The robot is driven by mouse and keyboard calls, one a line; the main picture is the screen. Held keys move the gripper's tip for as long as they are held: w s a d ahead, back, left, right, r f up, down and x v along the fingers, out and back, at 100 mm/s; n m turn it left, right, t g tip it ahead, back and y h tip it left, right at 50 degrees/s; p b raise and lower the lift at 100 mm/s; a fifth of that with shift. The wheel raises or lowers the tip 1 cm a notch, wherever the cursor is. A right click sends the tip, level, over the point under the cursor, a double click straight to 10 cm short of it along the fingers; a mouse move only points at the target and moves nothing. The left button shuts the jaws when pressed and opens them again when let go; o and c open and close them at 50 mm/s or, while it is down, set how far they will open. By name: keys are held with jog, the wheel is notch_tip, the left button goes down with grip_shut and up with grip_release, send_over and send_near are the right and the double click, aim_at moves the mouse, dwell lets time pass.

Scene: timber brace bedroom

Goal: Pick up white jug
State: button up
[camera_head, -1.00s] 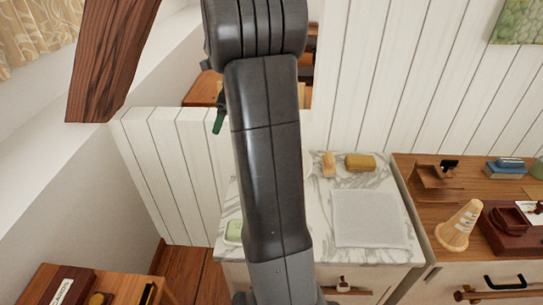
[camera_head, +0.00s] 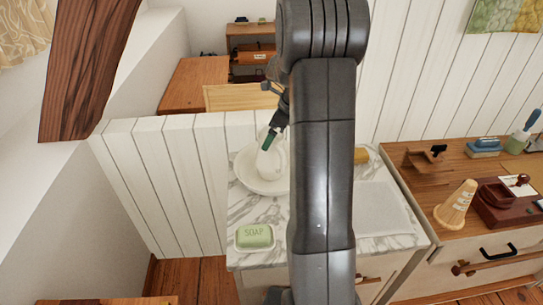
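A white jug (camera_head: 268,164) stands in or just over a round white basin (camera_head: 254,185) on the marble-topped washstand. My arm hides the right part of both. My gripper (camera_head: 270,139), dark with a green tip, points down at the top of the jug from above. It overlaps the jug's upper part in the picture. I cannot tell whether it touches the jug, or whether its fingers are open or shut.
A green soap bar in a dish (camera_head: 254,237) lies at the washstand's front left. A white plank partition (camera_head: 165,180) stands at the left. A wooden dresser (camera_head: 400,185) with several items stands at the right.

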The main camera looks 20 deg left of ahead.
aim_at(274, 159)
jog(key=shift+p+x, duration=0.35)
jog(key=shift+x, duration=2.35)
jog(key=shift+w+d, duration=0.1)
jog(key=shift+w, duration=0.05)
jog(key=c, duration=2)
